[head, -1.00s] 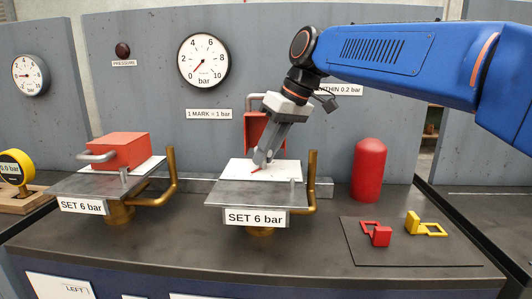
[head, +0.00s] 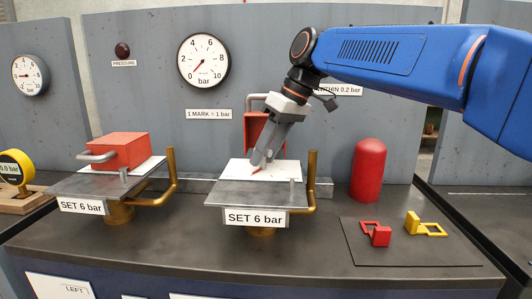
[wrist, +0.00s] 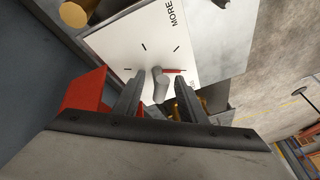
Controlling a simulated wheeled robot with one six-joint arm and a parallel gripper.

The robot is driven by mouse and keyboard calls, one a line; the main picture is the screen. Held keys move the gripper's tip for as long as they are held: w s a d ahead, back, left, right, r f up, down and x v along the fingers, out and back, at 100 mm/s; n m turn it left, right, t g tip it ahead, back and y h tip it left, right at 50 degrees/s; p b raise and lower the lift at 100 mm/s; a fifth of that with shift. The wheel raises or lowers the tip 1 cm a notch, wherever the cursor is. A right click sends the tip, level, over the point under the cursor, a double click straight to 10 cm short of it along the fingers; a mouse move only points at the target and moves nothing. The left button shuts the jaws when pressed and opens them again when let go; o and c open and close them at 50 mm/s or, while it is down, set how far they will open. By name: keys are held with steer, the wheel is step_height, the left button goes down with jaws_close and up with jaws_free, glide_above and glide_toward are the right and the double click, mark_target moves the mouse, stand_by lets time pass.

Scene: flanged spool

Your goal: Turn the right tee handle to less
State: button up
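The right tee handle (wrist: 160,84) is a small grey bar on a white dial card (wrist: 128,45) with black marks, a red pointer and the word MORE. The card lies on the right metal plate (head: 246,193), labelled SET 6 bar. My gripper (wrist: 160,103) has its two fingers apart, one on each side of the handle, with gaps visible; I cannot tell whether they touch it. In the head view my gripper (head: 262,162) points down at the card and mostly hides the handle. The word LESS is not readable.
A red block (head: 258,128) stands behind my gripper. A brass lever (head: 312,180) rises at the plate's right. A red cylinder (head: 368,170) and a mat (head: 360,250) with red and yellow clips are further right. A round gauge (head: 203,60) hangs above, its needle pointing lower left.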

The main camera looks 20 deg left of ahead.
steer(key=v, duration=1.7)
steer(key=shift+r, duration=0.2)
